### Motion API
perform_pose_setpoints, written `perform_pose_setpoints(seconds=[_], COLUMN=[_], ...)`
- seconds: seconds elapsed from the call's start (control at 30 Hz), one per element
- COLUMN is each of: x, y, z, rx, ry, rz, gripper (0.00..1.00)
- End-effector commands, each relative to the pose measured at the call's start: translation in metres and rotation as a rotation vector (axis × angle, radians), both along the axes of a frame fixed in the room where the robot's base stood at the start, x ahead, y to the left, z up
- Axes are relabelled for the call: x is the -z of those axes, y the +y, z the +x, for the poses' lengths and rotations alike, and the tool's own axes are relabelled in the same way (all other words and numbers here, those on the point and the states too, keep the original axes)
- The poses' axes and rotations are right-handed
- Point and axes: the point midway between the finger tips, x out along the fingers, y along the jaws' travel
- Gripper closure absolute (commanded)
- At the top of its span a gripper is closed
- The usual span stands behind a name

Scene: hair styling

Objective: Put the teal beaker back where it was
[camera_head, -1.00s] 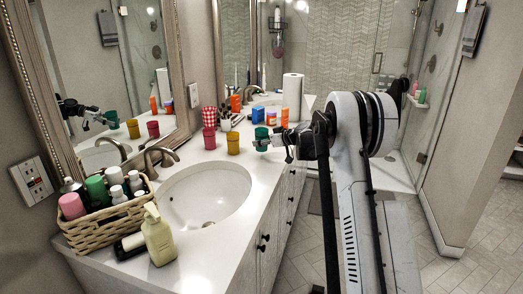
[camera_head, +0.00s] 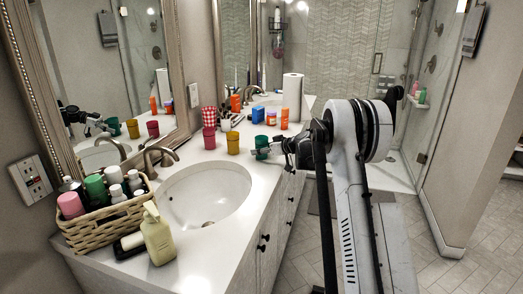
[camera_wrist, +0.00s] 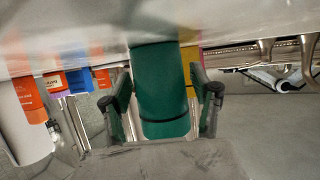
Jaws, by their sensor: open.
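The teal beaker (camera_head: 262,141) stands upright on the white counter, right of the yellow cup, in the head view. My gripper (camera_head: 268,153) is beside it on the near right side, low over the counter. In the wrist view, which looks upside down, the teal beaker (camera_wrist: 160,85) fills the middle between the two fingers of my gripper (camera_wrist: 161,95). The fingers are open, with a gap visible on either side of the beaker. Part of the beaker's lower side is hidden by the gripper in the head view.
A yellow cup (camera_head: 233,143) and red cups (camera_head: 209,138) stand left of the beaker. The sink (camera_head: 205,195) and a wicker basket (camera_head: 105,220) lie nearer.

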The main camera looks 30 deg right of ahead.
Motion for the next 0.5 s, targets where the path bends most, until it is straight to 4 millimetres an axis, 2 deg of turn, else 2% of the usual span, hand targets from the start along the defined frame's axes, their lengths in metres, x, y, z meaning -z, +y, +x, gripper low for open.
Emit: perform_pose_setpoints(seconds=[0.2, 0.37, 0.5], x=[-0.006, -0.014, -0.025], y=[-0.001, -0.011, -0.022], z=[-0.001, -0.023, -0.047], rx=[0.0, 0.002, 0.003], ry=[0.0, 0.001, 0.0], rz=[0.0, 0.001, 0.001], gripper=[0.41, 0.41, 0.41])
